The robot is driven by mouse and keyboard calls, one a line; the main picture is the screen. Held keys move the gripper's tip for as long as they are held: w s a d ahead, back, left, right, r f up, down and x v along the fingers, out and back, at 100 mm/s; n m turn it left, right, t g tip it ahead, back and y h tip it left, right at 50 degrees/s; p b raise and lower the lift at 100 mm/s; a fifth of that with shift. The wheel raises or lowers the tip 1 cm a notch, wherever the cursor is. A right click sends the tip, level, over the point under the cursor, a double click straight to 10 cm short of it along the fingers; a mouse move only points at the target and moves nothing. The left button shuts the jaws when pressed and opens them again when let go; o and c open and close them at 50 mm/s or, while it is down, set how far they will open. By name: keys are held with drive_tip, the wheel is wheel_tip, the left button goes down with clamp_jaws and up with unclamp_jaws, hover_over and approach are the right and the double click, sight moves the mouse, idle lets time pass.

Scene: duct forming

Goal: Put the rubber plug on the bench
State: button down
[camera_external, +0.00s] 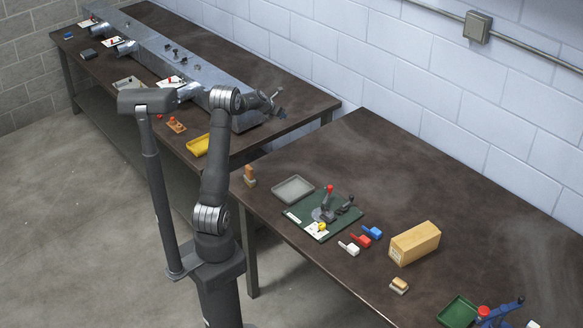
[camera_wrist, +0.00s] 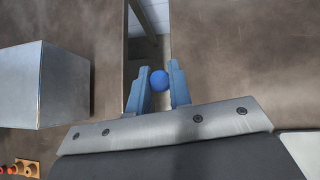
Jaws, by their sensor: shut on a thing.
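My gripper (camera_wrist: 161,78) is shut on the rubber plug (camera_wrist: 159,80), a round blue piece between the two blue-grey fingers in the wrist view. In the external view my gripper (camera_external: 276,99) is over the right end of the far bench (camera_external: 305,97), beside the end of the metal duct (camera_external: 247,121). The plug is too small to make out there. In the wrist view the bench top (camera_wrist: 88,22) lies beyond the fingers, and the plug appears held above the bench edge or the gap. I cannot tell its height.
The duct's box-like end (camera_wrist: 40,85) stands left of my fingers in the wrist view. A gap (camera_wrist: 148,22) separates the two benches. A yellow tray (camera_external: 198,146) lies at the front edge.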

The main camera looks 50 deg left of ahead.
drive_tip(key=s+a+n+g+y, duration=0.15)
drive_tip(key=s+a, duration=0.45)
drive_tip(key=a, duration=0.6)
drive_tip(key=s+a+f+n+y, duration=0.1)
drive_tip(key=s+a+n, duration=0.1)
drive_tip(key=s+a, duration=0.75)
drive_tip(key=s+a+n+g+y, duration=0.1)
drive_tip(key=s+a+n+y, duration=0.15)
drive_tip(key=a, duration=1.15)
drive_tip(key=shift+h, duration=0.3)
drive_tip(key=s+a+f, duration=0.2)
drive_tip(key=a+f, duration=0.1)
drive_tip(key=f, duration=0.1)
drive_tip(key=s+a+f, duration=0.3)
drive_tip(key=f, duration=0.2)
drive_tip(key=s+a+f, duration=0.2)
drive_tip(key=a+f, duration=0.1)
drive_tip(key=f, duration=0.2)
drive_tip(key=shift+s+a+f, duration=0.2)
drive_tip(key=shift+s+a, duration=0.05)
drive_tip(key=shift+s+a+f, duration=0.25)
drive_tip(key=shift+a, duration=0.1)
drive_tip(key=shift+f, duration=1.95)
drive_tip(key=shift+f, duration=0.1)
